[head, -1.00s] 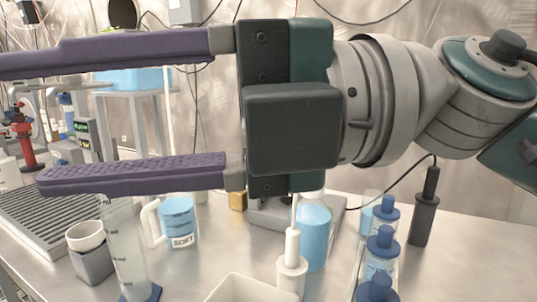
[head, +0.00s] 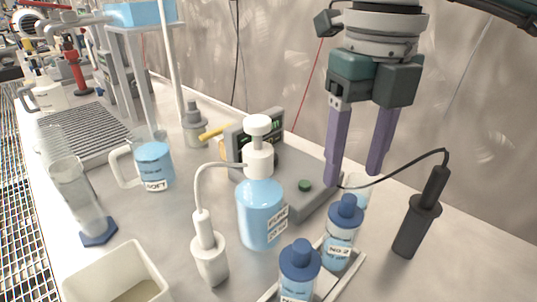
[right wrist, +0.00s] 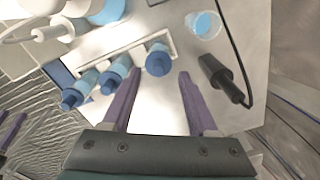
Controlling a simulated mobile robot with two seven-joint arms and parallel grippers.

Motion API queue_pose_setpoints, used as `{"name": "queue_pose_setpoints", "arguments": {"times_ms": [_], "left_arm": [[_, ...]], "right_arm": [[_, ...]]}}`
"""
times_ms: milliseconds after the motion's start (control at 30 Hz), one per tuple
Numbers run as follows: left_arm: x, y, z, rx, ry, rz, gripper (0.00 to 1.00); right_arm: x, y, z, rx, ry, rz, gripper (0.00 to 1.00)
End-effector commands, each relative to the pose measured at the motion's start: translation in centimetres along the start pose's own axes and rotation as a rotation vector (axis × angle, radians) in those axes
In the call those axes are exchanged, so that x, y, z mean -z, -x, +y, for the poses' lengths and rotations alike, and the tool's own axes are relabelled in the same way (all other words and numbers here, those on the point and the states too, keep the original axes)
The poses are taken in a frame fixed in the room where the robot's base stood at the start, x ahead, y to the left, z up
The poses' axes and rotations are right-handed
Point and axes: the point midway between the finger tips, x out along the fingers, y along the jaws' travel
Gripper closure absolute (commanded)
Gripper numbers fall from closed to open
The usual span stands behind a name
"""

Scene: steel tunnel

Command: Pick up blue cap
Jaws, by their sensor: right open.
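Blue caps sit on small bottles of pale blue liquid in a light rack (head: 349,273). In the head view, one blue cap (head: 347,209) tops the bottle marked NO 2, and another blue cap (head: 299,261) is nearer. The right wrist view shows three, the rightmost blue cap (right wrist: 158,64) lying between the fingertip lines. My right gripper (head: 354,178) points down, open and empty, above and behind the rack. Its purple fingers also show in the right wrist view (right wrist: 160,76). Purple strips at that view's left edge may be my left gripper (right wrist: 12,128), mostly cut off.
A black probe (head: 415,225) with a cable stands at right. A grey instrument (head: 310,203) is behind, and a white bin (head: 120,272) at front left.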

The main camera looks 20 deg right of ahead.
Motion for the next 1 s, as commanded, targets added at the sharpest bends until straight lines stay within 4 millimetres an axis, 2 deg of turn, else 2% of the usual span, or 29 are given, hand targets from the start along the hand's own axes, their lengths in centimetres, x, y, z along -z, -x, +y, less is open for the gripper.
{"name": "queue_pose_setpoints", "arguments": {"times_ms": [167, 300, 567, 1000], "left_arm": [[0.2, 0.5, 0.0, -0.001, 0.0, 0.001, 0.5], [0.1, 0.3, 0.0, -0.001, 0.0, 0.001, 0.5], [0.1, 0.3, 0.2, -0.007, 0.005, 0.002, 0.5], [0.2, 0.3, 0.4, -0.011, 0.009, 0.002, 0.5]], "right_arm": [[0.9, -2.7, 0.3, -0.001, 0.002, 0.007, 0.4], [0.8, -4.5, 0.4, -0.002, 0.002, 0.004, 0.4], [0.8, -4.9, 0.3, -0.001, 0.002, 0.001, 0.4], [0.8, -4.9, 0.3, -0.002, 0.002, 0.001, 0.88]]}}
